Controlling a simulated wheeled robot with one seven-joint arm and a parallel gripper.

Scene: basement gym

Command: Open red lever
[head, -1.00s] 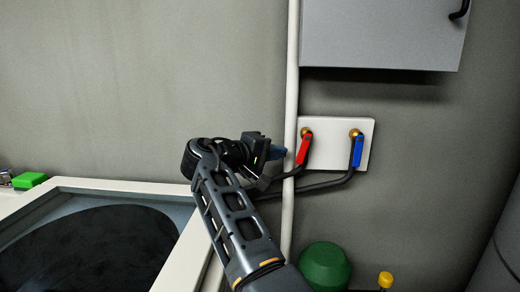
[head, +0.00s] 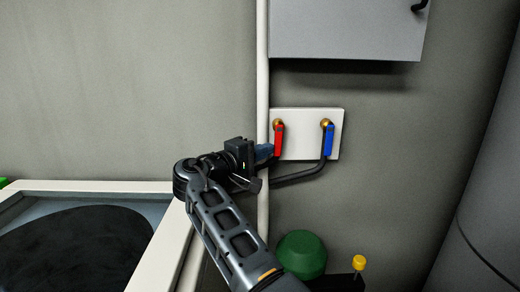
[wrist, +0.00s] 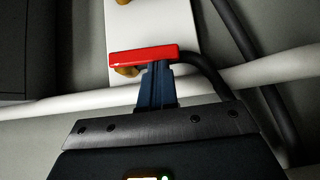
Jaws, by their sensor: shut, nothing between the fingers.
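The red lever (head: 279,140) hangs from a brass pivot on the left of a white wall plate (head: 304,116). It points almost straight down. My gripper (head: 270,150) is at the lower left of the lever, its blue fingers beside the lever's lower part. In the wrist view the red lever (wrist: 144,55) lies across the tips of my gripper (wrist: 157,66). The fingers are together with nothing between them. The tips look close to or touching the lever's side; contact is not certain.
A blue lever (head: 328,139) hangs to the right on the same plate. Black hoses (head: 300,177) run below the levers. A white vertical pipe (head: 262,80) stands just left of the plate. A grey cabinet (head: 345,30) is above, a green rounded object (head: 302,254) below.

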